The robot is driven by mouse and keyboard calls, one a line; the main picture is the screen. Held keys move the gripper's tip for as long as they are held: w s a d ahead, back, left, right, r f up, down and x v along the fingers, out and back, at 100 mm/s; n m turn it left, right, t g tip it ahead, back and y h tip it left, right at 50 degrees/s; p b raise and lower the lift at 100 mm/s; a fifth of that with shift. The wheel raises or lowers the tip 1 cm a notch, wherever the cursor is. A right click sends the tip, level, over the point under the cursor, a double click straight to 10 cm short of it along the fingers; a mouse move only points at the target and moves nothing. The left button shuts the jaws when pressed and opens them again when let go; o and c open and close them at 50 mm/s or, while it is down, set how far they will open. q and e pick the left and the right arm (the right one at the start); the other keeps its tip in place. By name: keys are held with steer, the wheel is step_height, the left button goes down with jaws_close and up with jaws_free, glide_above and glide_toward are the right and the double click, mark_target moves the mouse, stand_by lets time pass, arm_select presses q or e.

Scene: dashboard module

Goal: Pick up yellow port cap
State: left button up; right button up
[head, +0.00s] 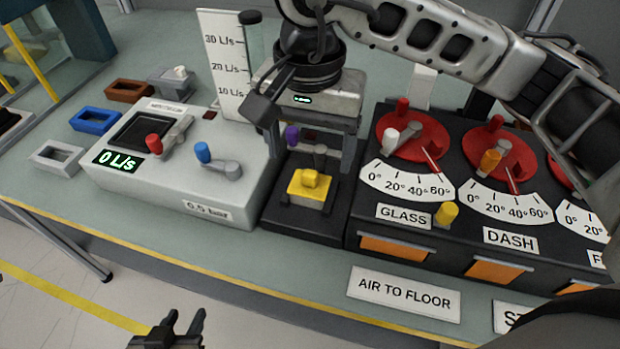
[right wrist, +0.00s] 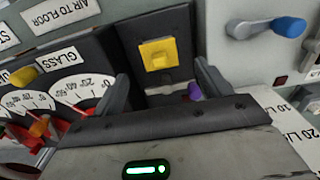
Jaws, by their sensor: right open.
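The yellow port cap (head: 308,188) sits on a black panel module in the middle of the bench, a square cap with a raised grip. It also shows in the right wrist view (right wrist: 158,54). My right gripper (head: 312,165) is above and behind the cap, pointing down at the black module. Its fingers are apart, with the cap beyond and between the tips in the right wrist view (right wrist: 162,72); nothing is held. My left gripper (head: 183,318) is at the bottom edge of the head view, away from the bench top, its fingers apart and empty.
A purple-handled lever (head: 293,135) stands just behind the cap, near the right gripper. A grey flow box (head: 225,200) with red and blue levers is to the left. The dial panel (head: 400,225) with red dials and a yellow knob (head: 446,213) is to the right.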

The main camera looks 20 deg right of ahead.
mark_target(310, 172)
step_height(310, 172, down, 5)
steer(key=shift+f+p, duration=0.1)
steer(key=shift+p, duration=0.45)
steer(key=c, duration=1)
steer(key=shift+c, duration=0.2)
